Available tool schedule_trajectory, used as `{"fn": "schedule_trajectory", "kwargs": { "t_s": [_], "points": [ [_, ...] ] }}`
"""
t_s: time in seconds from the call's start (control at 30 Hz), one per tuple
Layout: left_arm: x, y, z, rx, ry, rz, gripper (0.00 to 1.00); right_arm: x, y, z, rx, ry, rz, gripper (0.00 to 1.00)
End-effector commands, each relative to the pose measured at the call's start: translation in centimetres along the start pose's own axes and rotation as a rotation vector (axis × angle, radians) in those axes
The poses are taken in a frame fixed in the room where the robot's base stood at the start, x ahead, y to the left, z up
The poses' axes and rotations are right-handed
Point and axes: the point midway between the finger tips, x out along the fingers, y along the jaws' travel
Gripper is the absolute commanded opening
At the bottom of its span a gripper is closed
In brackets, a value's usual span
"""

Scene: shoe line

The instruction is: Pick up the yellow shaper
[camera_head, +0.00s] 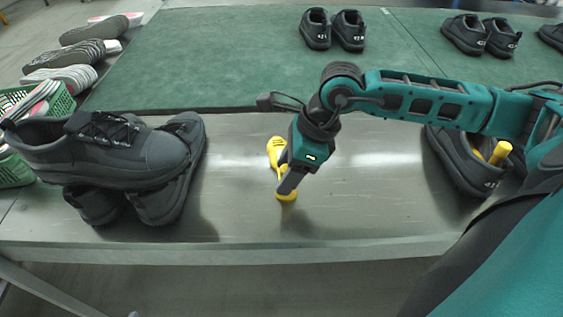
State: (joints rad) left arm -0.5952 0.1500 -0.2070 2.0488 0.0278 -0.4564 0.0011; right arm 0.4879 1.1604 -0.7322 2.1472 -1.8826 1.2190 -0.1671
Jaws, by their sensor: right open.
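A yellow shaper (274,150) lies on the grey metal table (245,222), near its middle. My right gripper (287,187) points down over it and hides part of it. Yellow shows above and below the fingers. The right gripper is open, and I cannot tell whether its fingers touch the shaper. Another yellow shaper (501,152) sits in a dark shoe (460,165) at the right, partly behind my right arm. My left gripper does not show.
A stack of dark shoes (110,155) stands at the left of the table. A green basket (58,104) with insoles is at the left edge. More shoes (333,30) stand on the green conveyor (220,60) behind. The table's front middle is clear.

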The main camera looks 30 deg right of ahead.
Motion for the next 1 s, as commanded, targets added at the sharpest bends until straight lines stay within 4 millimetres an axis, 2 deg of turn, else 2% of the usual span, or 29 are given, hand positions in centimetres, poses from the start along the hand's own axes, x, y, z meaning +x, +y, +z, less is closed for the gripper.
{"fn": "schedule_trajectory", "kwargs": {
  "t_s": [0.1,0.3,0.87,1.0],
  "points": [
    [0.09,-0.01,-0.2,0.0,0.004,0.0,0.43,0.76,0.03,-0.01,0.0,0.0,0.001,0.56],
    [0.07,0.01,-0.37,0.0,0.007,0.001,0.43,0.76,0.01,-0.02,0.0,0.001,0.0,0.56],
    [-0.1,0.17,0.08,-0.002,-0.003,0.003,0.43,0.71,0.0,-0.01,0.0,0.001,0.0,0.03],
    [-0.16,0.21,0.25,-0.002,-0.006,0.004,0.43,0.71,0.0,-0.01,0.0,0.001,0.0,0.0]
  ]
}}
